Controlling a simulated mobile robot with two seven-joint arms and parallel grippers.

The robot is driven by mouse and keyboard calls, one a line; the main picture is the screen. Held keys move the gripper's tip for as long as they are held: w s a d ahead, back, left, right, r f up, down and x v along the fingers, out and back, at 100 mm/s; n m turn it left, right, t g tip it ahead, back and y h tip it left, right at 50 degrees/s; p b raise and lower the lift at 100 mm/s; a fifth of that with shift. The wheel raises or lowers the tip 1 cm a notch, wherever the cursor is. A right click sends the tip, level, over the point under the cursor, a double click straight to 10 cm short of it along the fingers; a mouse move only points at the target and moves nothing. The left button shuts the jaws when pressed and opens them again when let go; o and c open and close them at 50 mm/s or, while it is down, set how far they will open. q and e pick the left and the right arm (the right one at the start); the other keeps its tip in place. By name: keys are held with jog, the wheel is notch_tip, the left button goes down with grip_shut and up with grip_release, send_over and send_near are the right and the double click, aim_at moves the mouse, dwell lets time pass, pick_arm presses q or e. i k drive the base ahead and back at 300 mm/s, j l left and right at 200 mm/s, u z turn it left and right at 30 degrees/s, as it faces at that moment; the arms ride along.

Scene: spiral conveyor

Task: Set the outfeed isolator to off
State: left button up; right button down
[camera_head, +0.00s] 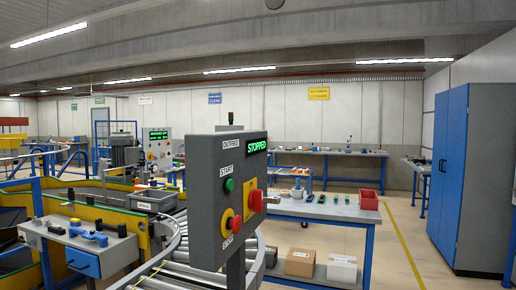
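A grey control box (208,200) labelled OUTFEED stands on a post in the centre foreground, seen at an angle. Its green display (256,147) reads STOPPED. On its front are a green button (229,185) under a START label and a red button (237,224) with a yellow surround. A red knob (256,201) with a yellow plate sticks out at the right of the box; it looks like the isolator. Its on or off position cannot be read. Neither of my grippers is in view.
A roller conveyor (170,272) curves behind and below the box. A blue-legged workbench (330,212) with small parts stands behind it, with cardboard boxes (300,262) underneath. A grey side table (85,245) is at left, a blue cabinet (450,165) at right. The floor at right is clear.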

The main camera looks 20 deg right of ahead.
aim_at(256, 198)
jog(key=l+u, duration=0.35)
jog(key=l, duration=1.5)
